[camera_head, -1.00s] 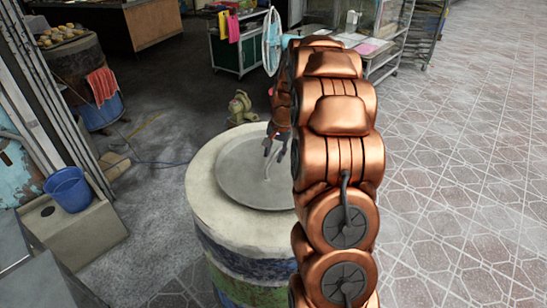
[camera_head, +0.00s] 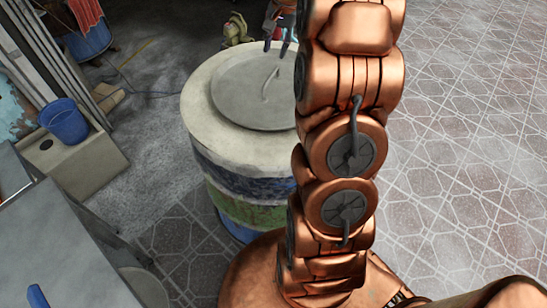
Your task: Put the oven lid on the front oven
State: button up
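The oven lid (camera_head: 240,92) is a grey round disc with a thin raised handle (camera_head: 270,82). It lies flat on the pale top (camera_head: 205,115) of the front oven, a barrel with blue and green bands (camera_head: 245,188). My arm hides the lid's right edge and part of the oven. My gripper (camera_head: 276,46) is at the top of the view, beyond and above the handle in the picture. Its two fingers are apart with nothing between them, and they appear clear of the handle.
A second barrel (camera_head: 88,42) with a red cloth stands at the upper left. A blue bucket (camera_head: 64,122) sits on a low block at the left. A grey counter (camera_head: 60,245) fills the lower left. The tiled floor (camera_head: 460,120) at the right is clear.

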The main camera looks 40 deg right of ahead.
jog(key=s+a+r+n+g, duration=0.1)
jog(key=s+a+n, duration=0.2)
jog(key=s+a, duration=0.45)
jog(key=s+a+n+g, duration=0.1)
jog(key=s+a+n, duration=0.3)
jog(key=a, duration=0.7)
jog(key=s+a+f+n, duration=0.1)
jog(key=s+a, duration=0.1)
jog(key=s, duration=0.5)
jog(key=s+a+f+n+g, duration=0.1)
jog(key=s+a+f+n, duration=0.1)
jog(key=s, duration=0.5)
jog(key=s+a+f+n+h, duration=0.1)
jog(key=s+a, duration=0.3)
jog(key=s, duration=0.4)
jog(key=shift+f+n+g, duration=0.15)
jog(key=shift+n+g, duration=0.15)
jog(key=shift+r+p, duration=1.45)
